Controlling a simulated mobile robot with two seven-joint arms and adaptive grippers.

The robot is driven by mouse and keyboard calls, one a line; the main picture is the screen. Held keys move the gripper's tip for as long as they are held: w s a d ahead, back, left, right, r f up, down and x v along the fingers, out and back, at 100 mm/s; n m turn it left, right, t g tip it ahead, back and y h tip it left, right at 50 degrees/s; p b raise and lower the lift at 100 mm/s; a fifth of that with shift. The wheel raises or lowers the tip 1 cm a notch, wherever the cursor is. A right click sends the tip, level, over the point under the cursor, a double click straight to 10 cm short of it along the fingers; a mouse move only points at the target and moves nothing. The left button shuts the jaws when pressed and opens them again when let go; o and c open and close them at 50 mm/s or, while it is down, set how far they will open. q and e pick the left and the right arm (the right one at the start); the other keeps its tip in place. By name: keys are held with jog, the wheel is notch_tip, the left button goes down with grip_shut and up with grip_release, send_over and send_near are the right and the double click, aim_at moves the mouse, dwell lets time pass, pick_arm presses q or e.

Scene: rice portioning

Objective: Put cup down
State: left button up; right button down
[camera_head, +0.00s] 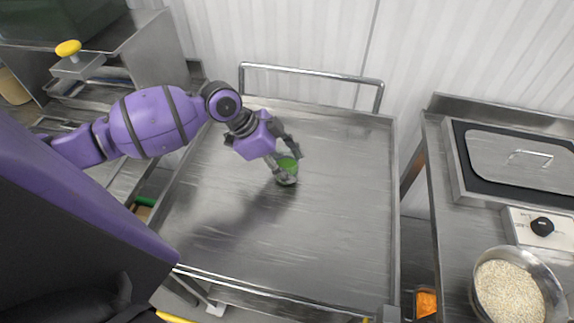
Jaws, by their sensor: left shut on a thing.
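My left gripper (284,153) reaches over the steel cart top from the left. It is shut on a small cup (287,165) that looks clear or grey with green inside. The fingers cover part of the cup's sides. The cup looks upright, at or just above the steel surface (330,230); I cannot tell whether it touches. My right gripper is not in view.
The rest of the cart top is bare, with a rail (310,71) along its back edge. On the right counter are a lidded steel unit (515,160), a black knob (542,227) and a bowl (549,282) of rice. A yellow-knobbed device (68,48) stands at the left.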

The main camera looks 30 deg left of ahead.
pick_arm(q)
jog(key=shift+f, duration=0.5)
jog(key=o, duration=1.4)
jog(key=shift+a+r, duration=0.15)
jog(key=shift+r, duration=0.25)
jog(key=v, duration=1.1)
jog(key=shift+s+a+r+p, duration=0.1)
jog(key=shift+s+r+p, duration=0.1)
jog(key=shift+r+p, duration=0.1)
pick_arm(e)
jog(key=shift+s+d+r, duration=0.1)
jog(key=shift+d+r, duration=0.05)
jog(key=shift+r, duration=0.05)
